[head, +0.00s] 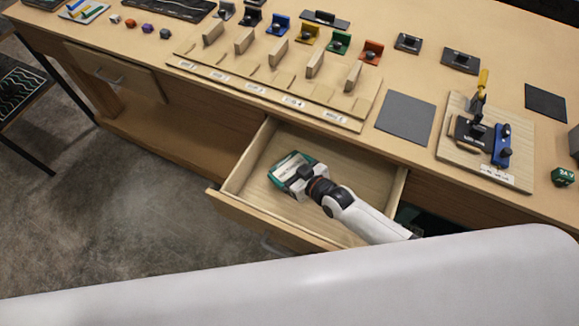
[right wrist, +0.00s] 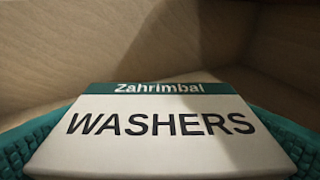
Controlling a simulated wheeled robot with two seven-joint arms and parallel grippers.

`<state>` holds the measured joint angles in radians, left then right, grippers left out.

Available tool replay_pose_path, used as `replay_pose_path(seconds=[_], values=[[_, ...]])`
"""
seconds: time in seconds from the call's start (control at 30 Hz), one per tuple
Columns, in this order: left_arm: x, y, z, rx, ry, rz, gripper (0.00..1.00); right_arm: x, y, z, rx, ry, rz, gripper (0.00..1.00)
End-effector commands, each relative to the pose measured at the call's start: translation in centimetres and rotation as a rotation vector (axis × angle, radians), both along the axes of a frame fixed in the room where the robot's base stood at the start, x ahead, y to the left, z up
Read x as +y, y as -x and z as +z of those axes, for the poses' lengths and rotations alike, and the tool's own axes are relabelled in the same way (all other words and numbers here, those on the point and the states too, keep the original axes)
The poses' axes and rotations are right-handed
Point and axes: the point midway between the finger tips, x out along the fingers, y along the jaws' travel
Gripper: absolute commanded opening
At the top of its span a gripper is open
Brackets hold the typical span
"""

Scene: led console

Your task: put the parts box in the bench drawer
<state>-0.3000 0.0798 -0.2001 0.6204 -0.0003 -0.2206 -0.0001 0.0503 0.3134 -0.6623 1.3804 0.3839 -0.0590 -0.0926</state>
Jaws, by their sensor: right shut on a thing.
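The parts box (head: 287,166) is teal with a white label. In the right wrist view its label (right wrist: 160,128) reads "Zahrimbal WASHERS" and fills the lower part of the picture. The bench drawer (head: 247,184) is pulled open below the bench top. My right gripper (head: 294,177) is inside the drawer's outline, shut on the parts box near the drawer's left part. The wrist hides part of the box, and I cannot tell whether the box touches the drawer floor. Wooden drawer walls (right wrist: 60,50) show behind the box in the right wrist view. My left gripper is not in view.
Another drawer (head: 110,70) is at the left. The open drawer's right part is free beside my arm.

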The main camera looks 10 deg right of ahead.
Motion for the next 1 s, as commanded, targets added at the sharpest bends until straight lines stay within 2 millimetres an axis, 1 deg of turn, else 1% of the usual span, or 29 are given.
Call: replay_pose_path(seconds=[0.1,0.23,0.27,0.3,0.5,0.63,0.67,0.77,1.0], values=[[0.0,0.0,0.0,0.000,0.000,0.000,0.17,0.0,0.0,0.1,-0.001,-0.001,0.000,0.64],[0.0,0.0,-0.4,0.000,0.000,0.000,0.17,0.0,0.0,-0.4,-0.001,-0.001,0.000,0.64],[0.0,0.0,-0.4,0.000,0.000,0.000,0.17,0.0,0.0,-0.4,0.000,0.000,0.000,0.92],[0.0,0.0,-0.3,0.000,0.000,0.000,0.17,0.0,0.0,-0.3,0.000,0.000,0.000,0.99],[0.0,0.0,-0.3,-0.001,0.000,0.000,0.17,0.0,0.0,-0.3,0.000,0.000,0.000,1.00],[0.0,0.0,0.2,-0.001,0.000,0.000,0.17,0.0,0.1,0.3,0.001,0.001,0.000,1.00],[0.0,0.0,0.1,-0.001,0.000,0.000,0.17,-0.3,0.4,0.2,0.002,0.000,0.000,1.00],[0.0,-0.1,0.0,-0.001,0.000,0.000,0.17,-1.1,1.7,0.7,0.002,0.000,0.001,1.00],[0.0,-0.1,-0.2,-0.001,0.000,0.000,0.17,-3.8,5.8,2.7,0.003,0.001,0.001,1.00]])
